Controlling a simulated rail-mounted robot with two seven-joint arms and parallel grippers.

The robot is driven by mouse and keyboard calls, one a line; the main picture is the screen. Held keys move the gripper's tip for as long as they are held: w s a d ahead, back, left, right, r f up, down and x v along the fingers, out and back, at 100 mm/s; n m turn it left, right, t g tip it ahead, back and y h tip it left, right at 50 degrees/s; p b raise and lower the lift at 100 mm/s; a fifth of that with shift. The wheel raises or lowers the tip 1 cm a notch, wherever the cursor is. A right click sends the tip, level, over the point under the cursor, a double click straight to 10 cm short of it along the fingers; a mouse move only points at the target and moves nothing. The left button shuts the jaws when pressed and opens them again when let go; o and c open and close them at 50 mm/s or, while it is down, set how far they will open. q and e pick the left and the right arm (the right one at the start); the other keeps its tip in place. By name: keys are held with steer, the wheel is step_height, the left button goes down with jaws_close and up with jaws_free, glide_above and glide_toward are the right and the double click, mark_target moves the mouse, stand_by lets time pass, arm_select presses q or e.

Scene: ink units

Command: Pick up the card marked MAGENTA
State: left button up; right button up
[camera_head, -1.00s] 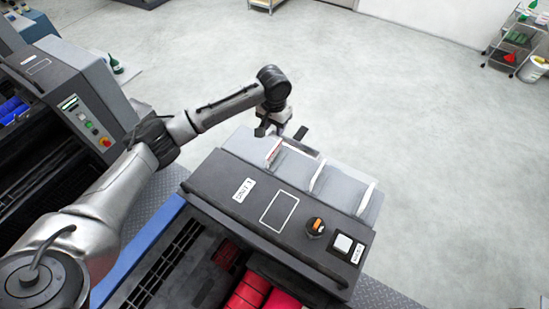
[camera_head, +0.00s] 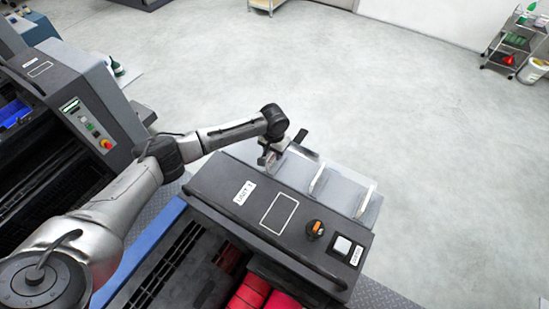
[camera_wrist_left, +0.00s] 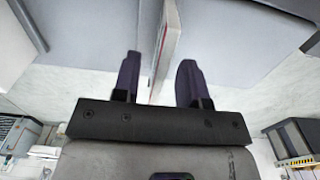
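A thin upright card (camera_wrist_left: 165,40), white with a red strip along its edge, stands in the grey compartmented holder (camera_wrist_left: 235,35) in the left wrist view. No marking can be read on it. My left gripper (camera_wrist_left: 159,70) is open, with one dark finger on either side of the card and visible gaps between. In the head view the left gripper (camera_head: 284,147) is over the far left end of the holder (camera_head: 339,192), and it hides most of the card there. My right gripper is not in view.
Pale upright dividers (camera_head: 318,181) stand along the holder. Red rollers (camera_head: 250,292) sit below. Open floor lies beyond.

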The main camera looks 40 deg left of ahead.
arm_select(q)
steer(key=shift+f, duration=1.1)
jaws_close()
